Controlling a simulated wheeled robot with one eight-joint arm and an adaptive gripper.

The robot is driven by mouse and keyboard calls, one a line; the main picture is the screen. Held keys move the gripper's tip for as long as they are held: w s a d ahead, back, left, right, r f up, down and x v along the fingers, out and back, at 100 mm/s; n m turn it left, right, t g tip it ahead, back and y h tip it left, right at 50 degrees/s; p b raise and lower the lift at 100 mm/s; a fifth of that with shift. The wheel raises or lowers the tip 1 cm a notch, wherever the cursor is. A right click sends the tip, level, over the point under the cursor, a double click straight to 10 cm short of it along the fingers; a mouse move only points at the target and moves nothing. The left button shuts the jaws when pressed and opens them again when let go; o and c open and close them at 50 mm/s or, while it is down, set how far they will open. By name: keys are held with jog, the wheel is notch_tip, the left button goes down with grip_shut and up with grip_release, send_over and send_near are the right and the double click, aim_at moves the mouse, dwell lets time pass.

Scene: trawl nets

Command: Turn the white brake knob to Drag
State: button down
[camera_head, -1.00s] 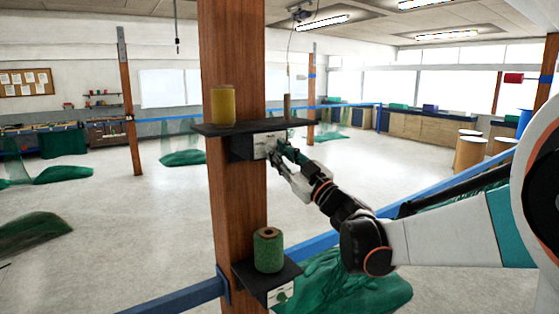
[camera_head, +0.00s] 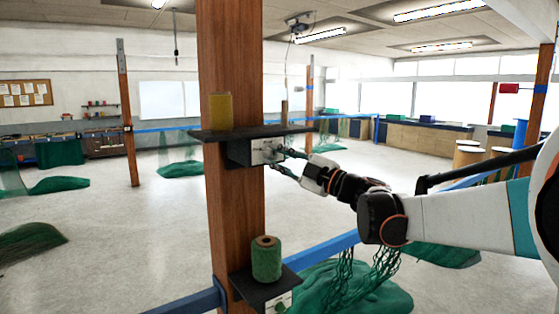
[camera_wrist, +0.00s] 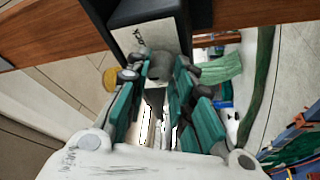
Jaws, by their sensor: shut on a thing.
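My gripper is shut on the knob. The knob's pointer and the Drag mark cannot be made out.
A wooden post (camera_head: 235,190) carries the upper shelf (camera_head: 250,131) with a yellow spool (camera_head: 221,109). A green spool (camera_head: 267,259) stands on a lower shelf. A blue rail (camera_head: 325,248) and green nets (camera_head: 350,290) lie below my arm.

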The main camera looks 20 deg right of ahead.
dwell(0.5)
jog(key=c, duration=1.4)
grip_release()
jog(key=shift+o, duration=0.2)
jog(key=v, duration=1.2)
